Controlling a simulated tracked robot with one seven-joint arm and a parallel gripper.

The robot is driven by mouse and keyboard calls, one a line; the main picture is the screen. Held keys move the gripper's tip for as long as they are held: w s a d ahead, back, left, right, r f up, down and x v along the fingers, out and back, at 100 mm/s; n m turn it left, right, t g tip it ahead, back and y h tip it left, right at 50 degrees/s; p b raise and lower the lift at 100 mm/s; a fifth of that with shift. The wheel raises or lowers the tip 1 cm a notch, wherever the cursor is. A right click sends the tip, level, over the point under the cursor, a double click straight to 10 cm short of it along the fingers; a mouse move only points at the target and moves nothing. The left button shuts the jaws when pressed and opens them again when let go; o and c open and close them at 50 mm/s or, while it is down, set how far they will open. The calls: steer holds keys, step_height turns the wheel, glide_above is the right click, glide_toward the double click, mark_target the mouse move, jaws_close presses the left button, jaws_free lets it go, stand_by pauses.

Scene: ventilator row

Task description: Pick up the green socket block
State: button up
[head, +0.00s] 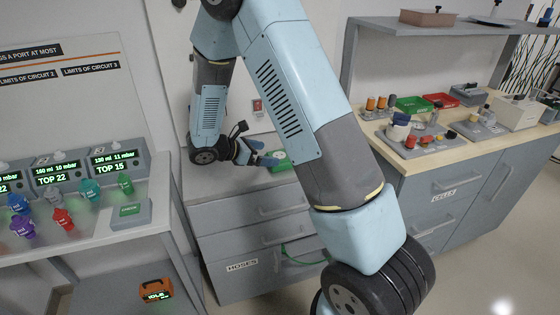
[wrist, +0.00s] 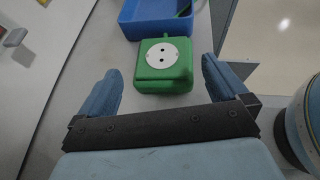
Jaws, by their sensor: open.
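In the head view the green block (head: 281,164) sits on the grey counter (head: 232,183) at the back, partly hidden by my arm. My gripper (head: 258,154) is there beside it, open and empty, low over the counter. How far the fingers reach down around the block I cannot tell.
A blue tray (wrist: 127,25) stands just beyond the block. A bench at left holds display units (head: 60,178), coloured connectors and a green-topped grey box (head: 131,212). A wooden-topped bench (head: 385,150) at right carries several parts. The counter left of the block is clear.

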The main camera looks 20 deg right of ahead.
mark_target(278, 155)
steer(key=x, duration=0.4)
steer(key=shift+f, duration=0.2)
steer(key=shift+c, duration=0.5)
steer(key=c, duration=1)
steer(key=shift+o, duration=0.2)
